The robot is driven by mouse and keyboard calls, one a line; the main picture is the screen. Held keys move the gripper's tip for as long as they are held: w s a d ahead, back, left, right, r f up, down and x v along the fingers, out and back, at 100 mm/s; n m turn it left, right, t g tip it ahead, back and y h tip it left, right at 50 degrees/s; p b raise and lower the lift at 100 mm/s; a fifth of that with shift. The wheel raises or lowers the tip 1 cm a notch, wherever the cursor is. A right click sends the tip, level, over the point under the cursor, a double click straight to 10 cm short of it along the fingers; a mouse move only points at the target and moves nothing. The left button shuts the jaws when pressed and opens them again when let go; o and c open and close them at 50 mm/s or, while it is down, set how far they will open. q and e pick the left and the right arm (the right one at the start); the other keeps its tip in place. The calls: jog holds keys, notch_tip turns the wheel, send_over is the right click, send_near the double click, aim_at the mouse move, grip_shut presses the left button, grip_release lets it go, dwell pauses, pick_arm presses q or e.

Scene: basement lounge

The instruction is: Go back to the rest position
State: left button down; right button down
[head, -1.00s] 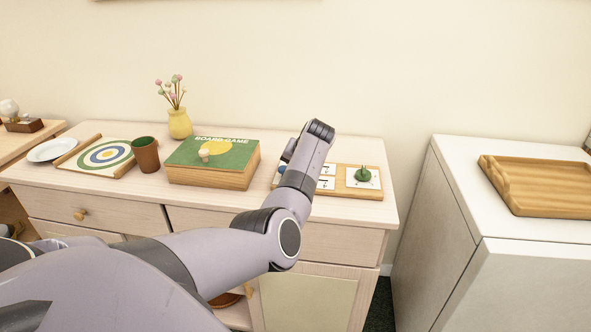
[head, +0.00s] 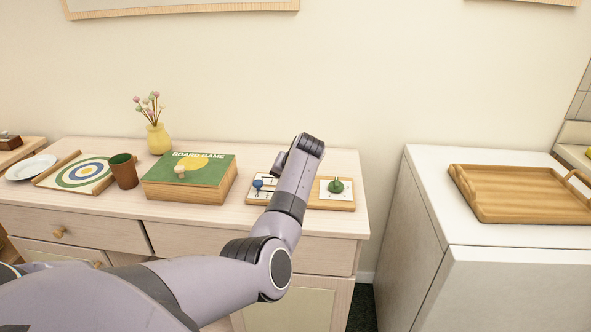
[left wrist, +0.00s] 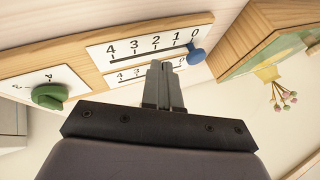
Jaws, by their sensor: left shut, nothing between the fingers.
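My left arm reaches over the pale wooden cabinet (head: 110,205) in the head view, and its gripper is hidden there behind the arm. In the left wrist view my left gripper (left wrist: 164,85) is shut and empty, with its fingers in front of a wooden control panel (left wrist: 85,52). The panel also shows on the cabinet top in the head view (head: 330,206). It has a blue knob (left wrist: 196,56) at the 0 end of a numbered scale and a green knob (left wrist: 49,96). The fingers cover part of a second scale. My right gripper is not in view.
A wooden tray (head: 520,205) lies on the white unit (head: 425,180) at right.

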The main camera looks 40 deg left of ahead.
pick_arm(q)
jog(key=v, duration=0.7)
jog(key=shift+r, duration=0.2)
jog(key=shift+s+d, duration=0.1)
